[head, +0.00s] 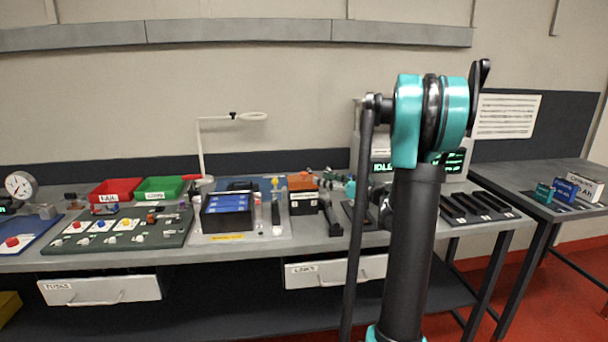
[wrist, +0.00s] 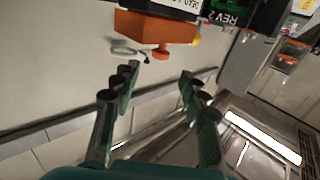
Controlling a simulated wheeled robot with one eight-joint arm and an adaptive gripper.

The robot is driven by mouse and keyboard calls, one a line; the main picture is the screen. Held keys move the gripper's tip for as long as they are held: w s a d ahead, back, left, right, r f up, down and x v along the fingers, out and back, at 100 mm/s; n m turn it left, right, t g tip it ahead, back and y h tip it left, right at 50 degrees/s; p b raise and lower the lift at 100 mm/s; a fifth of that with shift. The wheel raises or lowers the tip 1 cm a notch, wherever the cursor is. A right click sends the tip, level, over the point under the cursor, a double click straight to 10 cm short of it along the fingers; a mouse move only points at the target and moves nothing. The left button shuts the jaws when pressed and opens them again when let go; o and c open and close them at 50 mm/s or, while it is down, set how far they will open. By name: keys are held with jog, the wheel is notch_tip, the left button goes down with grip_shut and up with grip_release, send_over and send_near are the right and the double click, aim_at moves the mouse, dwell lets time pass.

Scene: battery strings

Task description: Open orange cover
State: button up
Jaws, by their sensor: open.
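The orange cover (head: 302,181) sits on a dark box with a white label near the middle of the bench in the head view. In the wrist view the orange cover (wrist: 155,28) is at the top, seen upside down, with an orange knob (wrist: 160,51) sticking out from it. It looks closed. My gripper (wrist: 157,84) is open and empty; its two dark fingers point toward the cover, apart from it. In the head view my arm stands in front of the bench, and I cannot clearly make out the fingers.
A black case with blue cells (head: 228,204) stands left of the orange cover. Red (head: 116,189) and green (head: 160,188) bins are farther left. A dark slotted rack (head: 480,207) lies at the right. In the wrist view, a green label (wrist: 232,16) lies right of the cover.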

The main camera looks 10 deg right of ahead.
aim_at(304, 173)
jog(key=x, duration=0.9)
jog(key=shift+w+a, duration=0.1)
grip_shut()
